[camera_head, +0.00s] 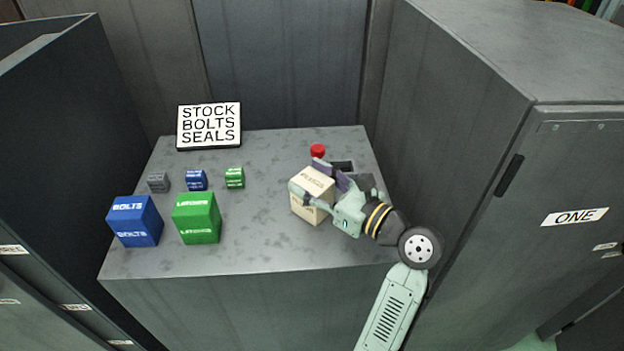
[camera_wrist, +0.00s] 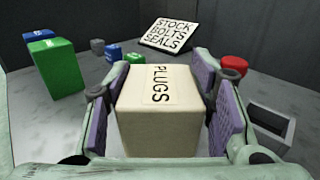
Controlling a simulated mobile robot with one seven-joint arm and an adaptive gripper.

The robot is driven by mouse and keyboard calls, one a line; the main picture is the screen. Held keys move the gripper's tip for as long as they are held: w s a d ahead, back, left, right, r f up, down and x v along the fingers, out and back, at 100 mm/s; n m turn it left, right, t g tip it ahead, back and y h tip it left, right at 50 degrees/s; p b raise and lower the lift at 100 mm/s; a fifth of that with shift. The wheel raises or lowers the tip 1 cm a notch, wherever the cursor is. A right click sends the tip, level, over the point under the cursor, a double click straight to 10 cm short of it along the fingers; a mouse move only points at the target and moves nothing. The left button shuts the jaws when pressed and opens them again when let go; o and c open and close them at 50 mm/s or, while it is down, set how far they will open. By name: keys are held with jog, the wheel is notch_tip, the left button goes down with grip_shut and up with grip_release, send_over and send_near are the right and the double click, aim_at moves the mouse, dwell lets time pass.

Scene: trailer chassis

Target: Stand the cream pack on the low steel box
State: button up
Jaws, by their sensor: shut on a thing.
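The cream pack labelled PLUGS (camera_head: 311,207) is at the right part of the low steel box's grey top (camera_head: 262,235). It looks upright. In the wrist view the pack (camera_wrist: 160,130) fills the space between the two purple-padded fingers. My gripper (camera_head: 318,186) is shut on it, one finger on each side; it also shows in the wrist view (camera_wrist: 157,108). I cannot tell whether the pack's underside touches the steel top or hangs just above it.
A blue box (camera_head: 135,222) and a green box (camera_head: 197,219) stand at the left, with small grey, blue and green blocks behind. A sign (camera_head: 209,126) stands at the back. A red knob (camera_head: 318,150) and a square-edged holder (camera_wrist: 271,126) are close beside my gripper. A tall cabinet (camera_head: 560,170) rises at right.

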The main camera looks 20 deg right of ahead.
jog(key=o, duration=1.5)
jog(key=shift+s+d, duration=0.1)
jog(key=shift+s, duration=0.05)
jog(key=b+v, duration=0.2)
jog(key=v, duration=0.9)
jog(key=shift+s+d+r, duration=0.1)
jog(key=shift+s+r, duration=0.05)
jog(key=shift+s, duration=0.2)
jog(key=shift+w, duration=0.1)
